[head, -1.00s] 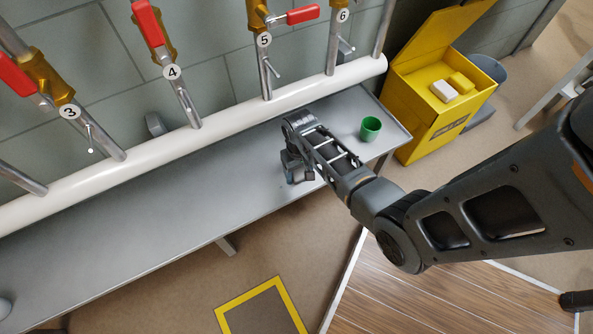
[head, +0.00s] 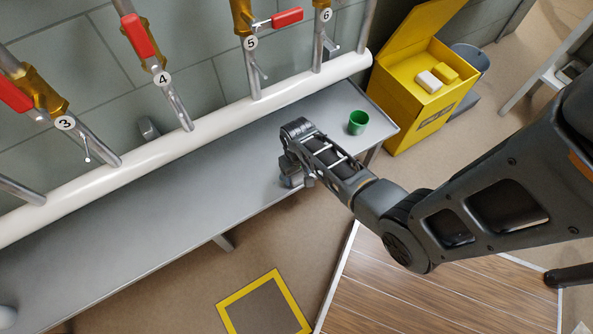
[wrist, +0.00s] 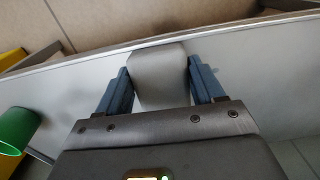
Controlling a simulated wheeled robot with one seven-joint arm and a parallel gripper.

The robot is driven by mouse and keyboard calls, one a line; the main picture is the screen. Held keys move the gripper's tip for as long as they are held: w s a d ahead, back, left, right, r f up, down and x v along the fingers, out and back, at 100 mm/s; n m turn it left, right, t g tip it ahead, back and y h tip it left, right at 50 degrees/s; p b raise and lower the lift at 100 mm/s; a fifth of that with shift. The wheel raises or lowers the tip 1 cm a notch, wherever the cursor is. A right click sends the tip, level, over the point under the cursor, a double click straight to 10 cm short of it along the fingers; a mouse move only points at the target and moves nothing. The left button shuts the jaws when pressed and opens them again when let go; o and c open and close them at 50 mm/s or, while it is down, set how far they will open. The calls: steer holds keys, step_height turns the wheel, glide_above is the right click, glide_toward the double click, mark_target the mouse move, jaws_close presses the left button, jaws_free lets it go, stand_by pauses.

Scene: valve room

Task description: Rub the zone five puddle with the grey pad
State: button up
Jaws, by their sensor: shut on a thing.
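My gripper (head: 291,178) is low over the grey bench (head: 130,215), near its front edge and below the pipe marked 5 (head: 251,43). In the wrist view, the two blue fingers of my gripper (wrist: 160,85) are shut on the grey pad (wrist: 158,72), a smooth rounded block. I cannot tell whether the pad touches the bench top. I cannot make out a puddle in either view; my arm and gripper cover part of the bench there.
A green cup (head: 358,122) stands on the bench right of my gripper; it also shows in the wrist view (wrist: 17,130). A white pipe (head: 200,128) runs along the back. A yellow bin (head: 410,105) with blocks stands at the right. The bench to the left is mostly clear.

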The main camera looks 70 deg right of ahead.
steer(key=shift+s+a+r+p, duration=0.15)
steer(key=shift+s+r+p, duration=0.15)
steer(key=shift+r+p, duration=0.35)
steer(key=shift+s+a+r+p, duration=0.1)
steer(key=shift+s+r+p, duration=0.15)
steer(key=shift+r+p, duration=0.4)
steer(key=shift+w+d+r+p, duration=0.1)
steer(key=shift+w+r+p, duration=0.05)
steer(key=shift+r+p, duration=0.7)
steer(key=shift+w+r+p, duration=0.15)
steer(key=shift+r+p, duration=0.55)
steer(key=shift+p, duration=0.1)
steer(key=shift+r, duration=0.1)
step_height(320, 180, up, 3)
steer(key=p, duration=0.3)
steer(key=shift+w, duration=0.15)
